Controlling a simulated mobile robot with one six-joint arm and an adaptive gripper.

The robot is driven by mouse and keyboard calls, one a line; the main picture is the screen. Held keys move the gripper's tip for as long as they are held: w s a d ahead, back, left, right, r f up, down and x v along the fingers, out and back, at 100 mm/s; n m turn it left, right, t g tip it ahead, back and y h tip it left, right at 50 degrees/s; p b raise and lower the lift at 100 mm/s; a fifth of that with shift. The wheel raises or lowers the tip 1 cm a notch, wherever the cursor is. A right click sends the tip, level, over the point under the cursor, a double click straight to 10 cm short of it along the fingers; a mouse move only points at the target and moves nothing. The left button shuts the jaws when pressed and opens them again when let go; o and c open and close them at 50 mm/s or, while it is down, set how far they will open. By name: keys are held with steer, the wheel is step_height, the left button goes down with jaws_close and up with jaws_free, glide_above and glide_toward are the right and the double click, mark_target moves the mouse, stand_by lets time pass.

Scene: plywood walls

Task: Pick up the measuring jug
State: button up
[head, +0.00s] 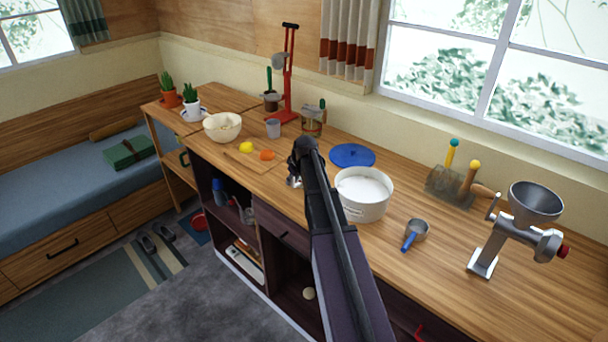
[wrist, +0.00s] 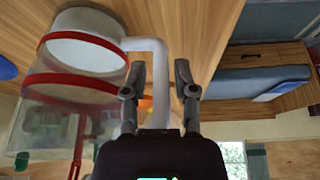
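The measuring jug (wrist: 75,75) shows large at the left of the wrist view, a see-through body with red bands and a pale handle (wrist: 150,45). My gripper (wrist: 160,75) is open, with one finger on each side of the handle; a small gap seems to show on both sides. In the head view my gripper (head: 294,180) is low over the counter, partly hidden by my own arm. The jug is not visible there, probably hidden behind my arm.
On the wooden counter (head: 450,265), a white pot (head: 362,197) and blue lid (head: 352,155) stand right of my arm. An orange item (head: 267,156), a yellow item (head: 246,147) and a cream bowl (head: 222,127) are to the left. A red stand (head: 288,80) rises behind.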

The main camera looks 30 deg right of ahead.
steer(key=shift+c, duration=0.2)
jaws_close()
steer(key=shift+r, duration=0.2)
step_height(320, 180, up, 10)
steer(key=p, duration=1)
steer(key=shift+f, duration=0.2)
